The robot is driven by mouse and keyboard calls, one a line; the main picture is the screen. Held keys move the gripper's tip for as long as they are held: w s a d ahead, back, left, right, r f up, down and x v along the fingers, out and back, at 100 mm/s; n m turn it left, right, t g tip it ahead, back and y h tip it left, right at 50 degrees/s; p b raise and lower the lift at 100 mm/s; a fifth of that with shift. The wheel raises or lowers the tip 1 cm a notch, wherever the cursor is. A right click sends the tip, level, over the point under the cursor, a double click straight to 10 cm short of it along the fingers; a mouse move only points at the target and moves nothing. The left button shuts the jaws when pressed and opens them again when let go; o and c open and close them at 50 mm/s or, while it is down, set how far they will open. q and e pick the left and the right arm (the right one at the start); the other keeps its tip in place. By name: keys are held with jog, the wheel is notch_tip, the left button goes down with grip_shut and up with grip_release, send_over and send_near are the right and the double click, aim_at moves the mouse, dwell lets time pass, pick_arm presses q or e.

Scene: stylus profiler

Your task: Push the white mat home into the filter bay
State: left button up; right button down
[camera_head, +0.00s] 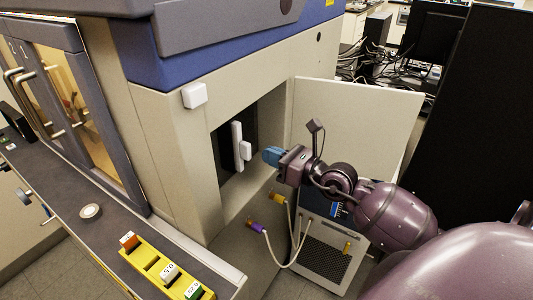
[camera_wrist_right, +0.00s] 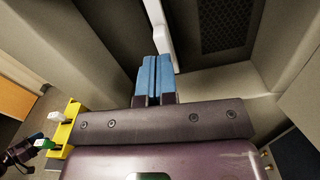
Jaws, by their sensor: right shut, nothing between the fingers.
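The white mat (camera_head: 237,145) stands upright as a narrow white piece in the dark opening of the filter bay (camera_head: 226,165), with a small white block (camera_head: 246,151) at its right. A white upright part of it also shows in the right wrist view (camera_wrist_right: 160,30). My right gripper (camera_head: 270,156) is shut and empty, its blue fingertips just right of the white block. In the right wrist view the blue fingers (camera_wrist_right: 155,78) lie together below the white part; I cannot tell whether they touch it. A dark purple part, apparently my left gripper (camera_wrist_right: 22,152), shows at the lower left edge; its fingers are unclear.
The open bay door (camera_head: 358,120) stands behind my right arm. Below are hoses with a purple fitting (camera_head: 257,227) and a yellow fitting (camera_head: 276,197). A yellow rack (camera_head: 152,264) with labelled blocks sits on the ledge at lower left. A white knob (camera_head: 194,95) juts beside the bay.

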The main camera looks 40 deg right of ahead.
jog(key=b+v, duration=0.2)
jog(key=v, duration=0.7)
jog(key=shift+s, duration=0.35)
jog(key=shift+d, duration=0.1)
